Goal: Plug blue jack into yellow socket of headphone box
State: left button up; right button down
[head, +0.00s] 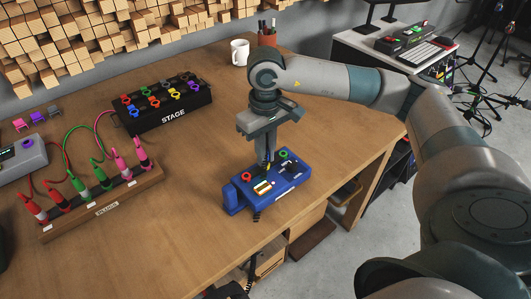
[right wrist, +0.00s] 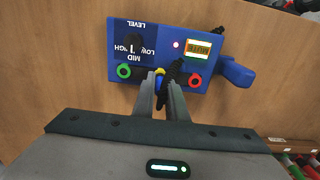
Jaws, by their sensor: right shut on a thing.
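The headphone box (head: 280,188) is blue, on the table near its front edge; it also shows in the right wrist view (right wrist: 227,45). Its yellow socket (right wrist: 160,71) lies between a green socket (right wrist: 124,71) and a red socket (right wrist: 195,80). My right gripper (head: 267,166) points down over the socket edge of the box, its fingertips (right wrist: 163,82) close to the yellow socket. My left gripper is not in view.
A black STAGE box (head: 165,105) with several coloured sockets stands behind left. A wooden plug rack (head: 105,208) holds red, green and pink plugs with cables. A white mug (head: 240,52) and pen holder (head: 267,37) stand at the back. A dark coiled cord (head: 250,275) hangs below the table edge.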

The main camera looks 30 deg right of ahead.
jog(key=shift+f, duration=0.2)
jog(key=c, duration=1.7)
grip_release()
notch_tip(320, 180, up, 18)
jog(key=p, duration=0.6)
jog(key=shift+f+p, duration=0.25)
jog(key=shift+p, duration=0.15)
